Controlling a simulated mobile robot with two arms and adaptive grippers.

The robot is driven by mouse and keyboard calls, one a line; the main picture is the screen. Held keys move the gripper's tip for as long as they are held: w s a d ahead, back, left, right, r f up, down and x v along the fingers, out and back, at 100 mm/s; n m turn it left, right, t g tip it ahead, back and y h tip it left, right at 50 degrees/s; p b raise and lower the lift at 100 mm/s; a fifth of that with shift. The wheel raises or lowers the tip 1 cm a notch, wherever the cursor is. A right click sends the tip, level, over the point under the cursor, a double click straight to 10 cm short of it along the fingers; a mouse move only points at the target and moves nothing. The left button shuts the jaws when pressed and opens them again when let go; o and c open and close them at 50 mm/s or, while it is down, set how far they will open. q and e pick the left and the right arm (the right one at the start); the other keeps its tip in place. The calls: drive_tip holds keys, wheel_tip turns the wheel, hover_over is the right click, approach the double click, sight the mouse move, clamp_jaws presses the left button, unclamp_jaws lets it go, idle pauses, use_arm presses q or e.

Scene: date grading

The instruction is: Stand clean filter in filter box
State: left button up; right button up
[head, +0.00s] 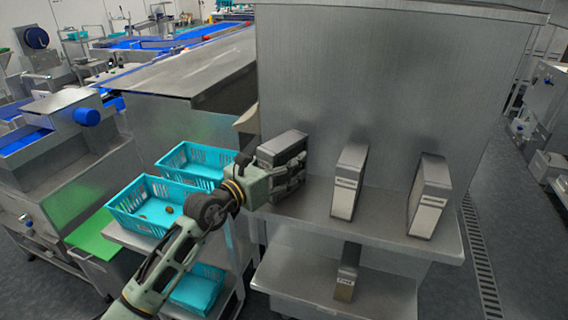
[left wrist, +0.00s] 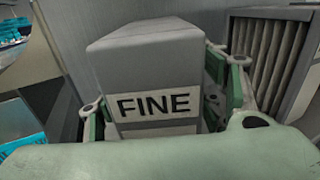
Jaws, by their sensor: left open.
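A grey box-shaped unit (head: 283,143) stands on the upper steel shelf at the left, against the upright panel. In the left wrist view its front label reads FINE (left wrist: 153,105). My left gripper (head: 287,180) is open in front of it, with fingers on both sides of the unit in the left wrist view (left wrist: 165,100); I cannot tell whether they touch it. Two slim grey units with pale fronts, one in the middle (head: 346,190) and one at the right (head: 428,205), stand upright on the same shelf. A pleated side (left wrist: 265,50) shows at the right in the left wrist view. I cannot tell which is the clean filter. My right gripper is out of view.
Another slim labelled unit (head: 346,277) stands on the lower shelf. Blue crates (head: 130,205) are at the left, one holding a few small brown items. A conveyor machine (head: 185,70) is behind them. Bare shelf (head: 385,225) lies between the slim units.

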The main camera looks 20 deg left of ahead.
use_arm(q)
drive_tip(key=shift+s+a, duration=0.1)
drive_tip(key=shift+c, duration=0.9)
drive_tip(key=c, duration=1.3)
